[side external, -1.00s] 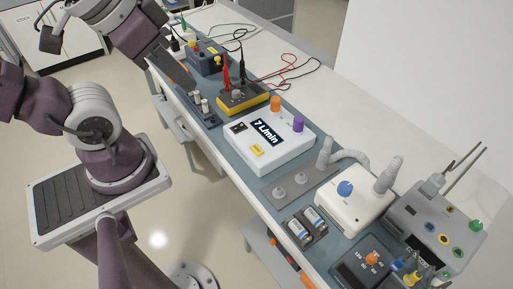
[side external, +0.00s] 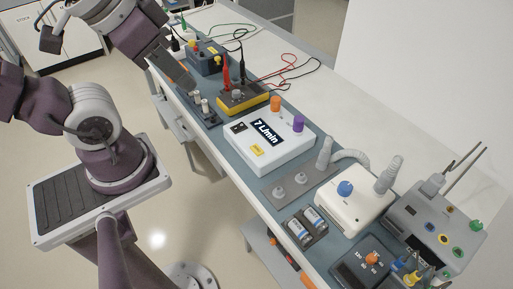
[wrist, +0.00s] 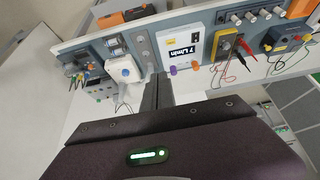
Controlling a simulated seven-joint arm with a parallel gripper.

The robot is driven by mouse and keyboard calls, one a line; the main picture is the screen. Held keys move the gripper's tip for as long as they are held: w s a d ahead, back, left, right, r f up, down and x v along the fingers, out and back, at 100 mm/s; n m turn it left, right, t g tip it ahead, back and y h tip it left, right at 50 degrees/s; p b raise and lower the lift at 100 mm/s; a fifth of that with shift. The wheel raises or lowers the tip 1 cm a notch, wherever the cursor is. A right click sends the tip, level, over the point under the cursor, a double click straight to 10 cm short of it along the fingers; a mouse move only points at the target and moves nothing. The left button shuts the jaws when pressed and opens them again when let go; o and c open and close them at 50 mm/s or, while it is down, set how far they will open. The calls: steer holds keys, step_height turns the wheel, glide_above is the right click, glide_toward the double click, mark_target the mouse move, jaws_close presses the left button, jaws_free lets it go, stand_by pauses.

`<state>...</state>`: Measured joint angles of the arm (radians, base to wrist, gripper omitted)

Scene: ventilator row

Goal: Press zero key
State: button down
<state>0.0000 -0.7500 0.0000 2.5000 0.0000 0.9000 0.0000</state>
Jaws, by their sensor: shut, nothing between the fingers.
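A white flow meter box (side external: 285,160) reading "7 L/min" sits mid-bench in the side external view. It has a yellow key (side external: 257,149) on its front part, with print too small to read, and a small dark panel. I cannot confirm which key is the zero key. The box also shows in the wrist view (wrist: 170,42), with its yellow key (wrist: 196,36). My gripper (side external: 188,86) is at the upper left, above the bench's near edge and apart from the box. In the wrist view my gripper (wrist: 157,78) is shut and empty, its fingers pointing toward the bench.
Orange (side external: 275,103) and purple (side external: 298,123) knobs stand up at the box's far edge. A yellow multimeter (side external: 243,97) with red and black leads is beside it. A white ventilator unit (side external: 350,208) with a hose and blue knob stands to the right.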

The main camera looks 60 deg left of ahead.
stand_by(0.8)
steer(key=w+a+f+t+y, duration=0.1)
steer(key=w+a+f+y, duration=0.15)
steer(key=w+a, duration=0.5)
steer(key=w+a+f+t+y, duration=0.1)
steer(key=w+a+f, duration=0.35)
steer(key=w, duration=0.55)
steer(key=g+h, duration=0.2)
steer(key=h, duration=0.9)
glide_above(253, 148)
step_height(253, 148, down, 13)
steer(key=shift+f+m+y, duration=0.15)
steer(key=shift+m+y, duration=0.1)
steer(key=shift+m, duration=0.05)
steer(key=shift+f, duration=0.1)
steer(key=shift+t, duration=0.3)
steer(key=shift+f, duration=4.3)
steer(key=shift+f, duration=0.1)
